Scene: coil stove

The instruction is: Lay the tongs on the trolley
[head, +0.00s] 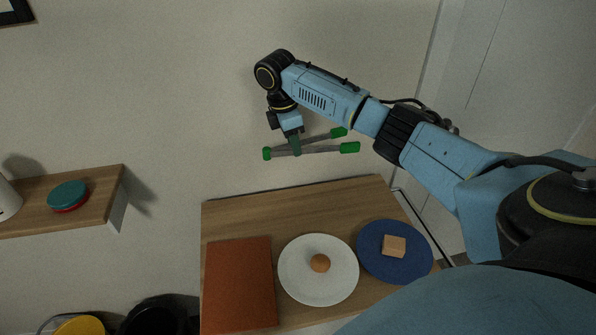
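The tongs (320,150) have grey arms and green ends and are held in the air above the far edge of the wooden-topped trolley (300,205). My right gripper (294,146) is shut on the tongs near their joined end, pointing down. The tongs lie roughly level, with their two green tips spread apart toward the right. They are apart from the trolley top. My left gripper is not in view.
On the trolley are a reddish-brown board (240,285), a white plate (300,283) with a brown ball and a blue plate (385,268) with a wooden block. The strip at its back is clear. A wooden shelf (100,185) is at left.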

